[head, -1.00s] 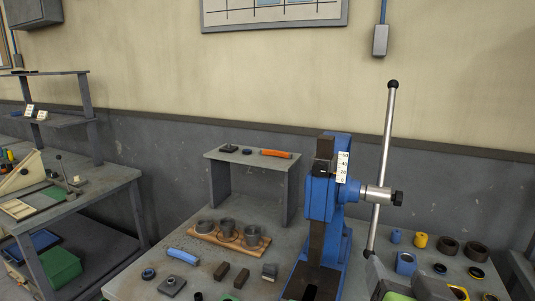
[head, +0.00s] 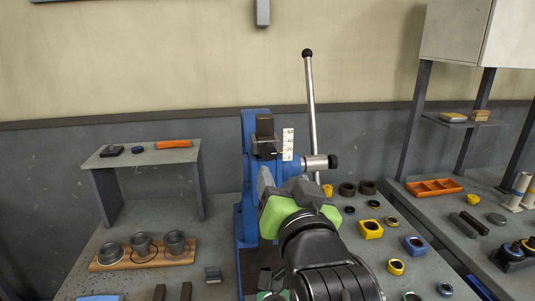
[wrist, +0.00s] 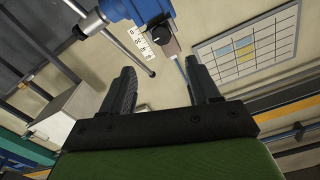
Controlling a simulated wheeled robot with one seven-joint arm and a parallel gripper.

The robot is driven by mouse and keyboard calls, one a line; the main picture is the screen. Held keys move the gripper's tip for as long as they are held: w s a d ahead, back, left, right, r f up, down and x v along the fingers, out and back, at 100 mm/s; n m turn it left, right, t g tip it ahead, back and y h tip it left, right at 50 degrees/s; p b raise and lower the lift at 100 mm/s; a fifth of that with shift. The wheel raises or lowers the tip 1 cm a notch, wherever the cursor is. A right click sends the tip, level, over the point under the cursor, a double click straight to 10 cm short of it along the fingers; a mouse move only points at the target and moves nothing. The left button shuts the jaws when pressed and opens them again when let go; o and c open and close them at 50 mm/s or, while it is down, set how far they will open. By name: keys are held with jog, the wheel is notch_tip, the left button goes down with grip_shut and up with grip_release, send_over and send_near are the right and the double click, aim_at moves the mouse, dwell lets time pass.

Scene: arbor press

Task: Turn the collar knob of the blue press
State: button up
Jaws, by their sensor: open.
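The blue press (head: 253,125) stands on the workbench, its lower front partly hidden by my arm. Its black collar knob (head: 333,161) sits at the right end of a silver shaft, beside the upright lever. The knob also shows at the upper left of the wrist view (wrist: 78,33), outside the span of my fingers. My gripper (head: 284,182) is in front of the press, below and left of the knob in the head view. In the wrist view my gripper (wrist: 165,80) has its fingers wide apart with nothing between them.
The silver lever (head: 312,105) with a black ball top rises close to the knob. A white scale (head: 288,144) is on the press. A wooden holder (head: 107,264) with grey cups lies left; yellow and blue parts, such as a yellow block (head: 370,230), lie right.

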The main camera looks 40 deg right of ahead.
aim_at(270, 152)
jog(key=x, duration=1.1)
jog(key=shift+w+p, duration=0.25)
jog(key=shift+p, duration=0.1)
jog(key=c, duration=1)
